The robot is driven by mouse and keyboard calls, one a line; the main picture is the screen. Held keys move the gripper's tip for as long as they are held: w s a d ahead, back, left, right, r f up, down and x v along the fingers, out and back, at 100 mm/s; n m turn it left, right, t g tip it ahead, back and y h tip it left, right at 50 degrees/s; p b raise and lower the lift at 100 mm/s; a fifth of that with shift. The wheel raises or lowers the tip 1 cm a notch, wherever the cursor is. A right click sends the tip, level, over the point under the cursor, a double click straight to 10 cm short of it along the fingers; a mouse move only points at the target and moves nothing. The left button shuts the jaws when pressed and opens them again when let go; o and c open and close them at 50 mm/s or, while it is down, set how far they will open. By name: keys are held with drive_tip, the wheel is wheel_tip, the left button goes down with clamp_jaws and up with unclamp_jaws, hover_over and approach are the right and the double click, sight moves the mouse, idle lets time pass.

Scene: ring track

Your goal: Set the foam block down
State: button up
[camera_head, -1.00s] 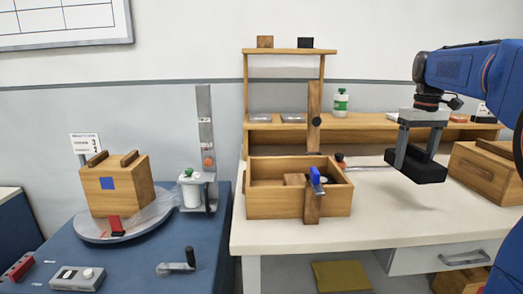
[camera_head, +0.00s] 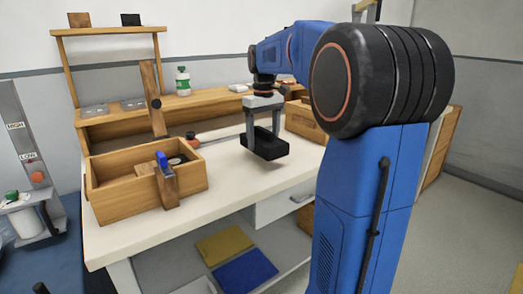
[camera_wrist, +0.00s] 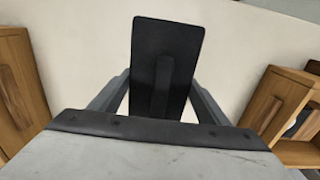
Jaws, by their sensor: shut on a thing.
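The foam block (camera_head: 268,145) is a black rectangular piece held in my gripper (camera_head: 262,122). In the head view it hangs tilted over the white table (camera_head: 225,195), to the right of the open wooden box. The wrist view shows the black block (camera_wrist: 166,60) between the two grey fingers, with the pale tabletop (camera_wrist: 235,60) beyond it. My gripper is shut on the block. The block appears a little above the table surface; the exact gap is hard to tell.
An open wooden box (camera_head: 110,197) with a blue-topped clamp (camera_head: 162,160) stands left of the block. Another wooden box (camera_head: 304,120) is behind to the right. A green-capped bottle (camera_head: 183,82) stands on the back shelf. Bare tabletop lies below the block.

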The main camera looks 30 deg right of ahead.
sight(263, 129)
drive_tip(key=shift+f, duration=2.1)
drive_tip(key=shift+f, duration=0.15)
drive_tip(key=o, duration=1)
drive_tip(key=shift+o, duration=0.2)
wheel_tip(263, 129, up, 12)
drive_tip(key=shift+r, duration=0.15)
